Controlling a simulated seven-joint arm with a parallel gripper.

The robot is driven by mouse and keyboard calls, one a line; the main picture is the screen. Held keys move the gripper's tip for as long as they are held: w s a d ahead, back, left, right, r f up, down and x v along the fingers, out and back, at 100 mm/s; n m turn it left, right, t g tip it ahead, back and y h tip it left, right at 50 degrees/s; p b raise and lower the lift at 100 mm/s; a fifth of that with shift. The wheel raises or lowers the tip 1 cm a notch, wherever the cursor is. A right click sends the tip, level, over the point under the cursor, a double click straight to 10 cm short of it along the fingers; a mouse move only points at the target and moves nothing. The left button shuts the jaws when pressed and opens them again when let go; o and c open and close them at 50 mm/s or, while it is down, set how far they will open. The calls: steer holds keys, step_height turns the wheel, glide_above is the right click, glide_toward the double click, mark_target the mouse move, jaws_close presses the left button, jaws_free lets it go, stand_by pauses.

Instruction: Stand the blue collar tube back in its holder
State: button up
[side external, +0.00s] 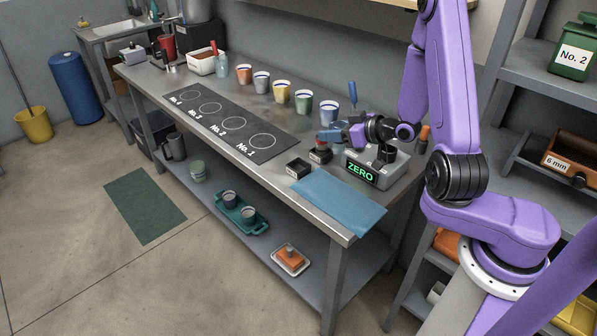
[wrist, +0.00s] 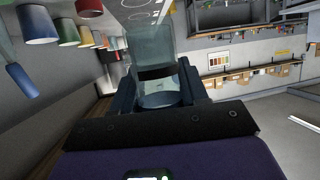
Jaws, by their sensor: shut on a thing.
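My gripper (side external: 342,134) is over the bench, beside the scale, and points left. In the wrist view its two dark fingers (wrist: 158,88) are shut on a clear tube (wrist: 150,45), the blue collar tube, with a dark band and a bluish end between the fingers. In the side view the tube (side external: 328,136) is small and partly merges with the blue fingers; it appears to lie near level, above the bench. A small black holder (side external: 298,168) stands on the bench and looks empty. A second black holder (side external: 320,155) beside it has a red-topped piece in it.
The scale (side external: 378,172), reading ZERO, stands close under my gripper. A blue cloth (side external: 338,202) covers the bench's near end. Several coloured cups line the back, one (side external: 328,113) near my gripper. A black mat (side external: 225,125) with numbered circles lies clear to the left.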

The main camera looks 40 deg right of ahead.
steer(key=w+a+f+n+y, duration=0.1)
steer(key=w+f, duration=0.2)
steer(key=w, duration=0.1)
steer(key=w+a+f+y, duration=0.1)
steer(key=w+f, duration=0.2)
steer(key=w, duration=0.1)
steer(key=w+a+f+n+y, duration=0.1)
steer(key=w+f, duration=0.2)
steer(key=shift+w+f+n+g, duration=0.15)
steer(key=shift+w+n+g, duration=0.15)
steer(key=shift+w+g, duration=0.1)
steer(key=shift+w+f, duration=0.15)
steer(key=shift+f, duration=0.05)
steer(key=shift+w+d+f, duration=0.1)
steer(key=shift+f, duration=1.55)
steer(key=shift+f, duration=0.15)
steer(key=o, duration=1.2)
steer(key=shift+c, duration=0.2)
